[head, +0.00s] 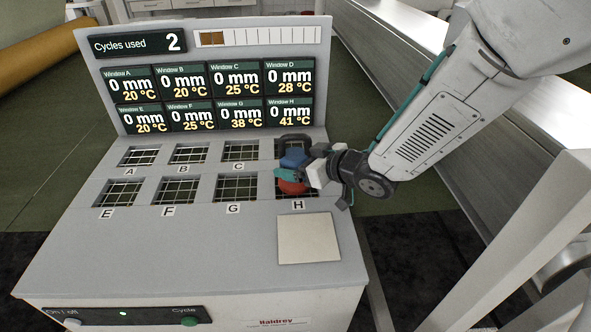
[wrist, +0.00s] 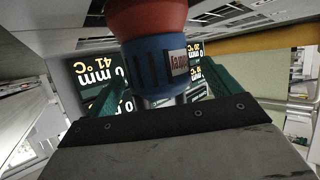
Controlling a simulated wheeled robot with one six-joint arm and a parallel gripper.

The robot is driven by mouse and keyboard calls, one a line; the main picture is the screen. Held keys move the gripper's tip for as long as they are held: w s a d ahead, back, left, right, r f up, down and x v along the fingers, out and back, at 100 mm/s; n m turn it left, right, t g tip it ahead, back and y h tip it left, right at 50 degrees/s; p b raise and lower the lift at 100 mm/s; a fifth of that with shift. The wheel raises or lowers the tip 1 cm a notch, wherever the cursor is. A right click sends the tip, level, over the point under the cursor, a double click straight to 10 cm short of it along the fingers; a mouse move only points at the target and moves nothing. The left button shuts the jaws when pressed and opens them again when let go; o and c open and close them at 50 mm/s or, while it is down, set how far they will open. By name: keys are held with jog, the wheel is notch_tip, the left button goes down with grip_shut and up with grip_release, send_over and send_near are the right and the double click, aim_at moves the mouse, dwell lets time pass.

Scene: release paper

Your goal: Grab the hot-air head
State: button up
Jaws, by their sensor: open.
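The hot-air head (head: 292,160) is a blue and red tool at the right end of the window rows, over windows D and H. In the wrist view its red part and blue body (wrist: 155,62) fill the upper middle, with a partly covered label on the blue side. My gripper (head: 290,174) is at the hot-air head from the right. It is open, and its teal fingers show on either side of the blue body in the wrist view (wrist: 158,88). I cannot tell whether either finger touches it. Window D and its letter are mostly hidden.
The grey machine (head: 180,250) has lettered grid windows and a display panel (head: 205,75) standing behind them. A pale square plate (head: 308,238) lies in front of H. A metal bench (head: 440,130) runs along the right. A brown roll (head: 40,50) lies at back left.

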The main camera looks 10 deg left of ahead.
jog(key=shift+x, duration=0.9)
jog(key=c, duration=1.7)
jog(key=shift+r, duration=0.15)
grip_shut()
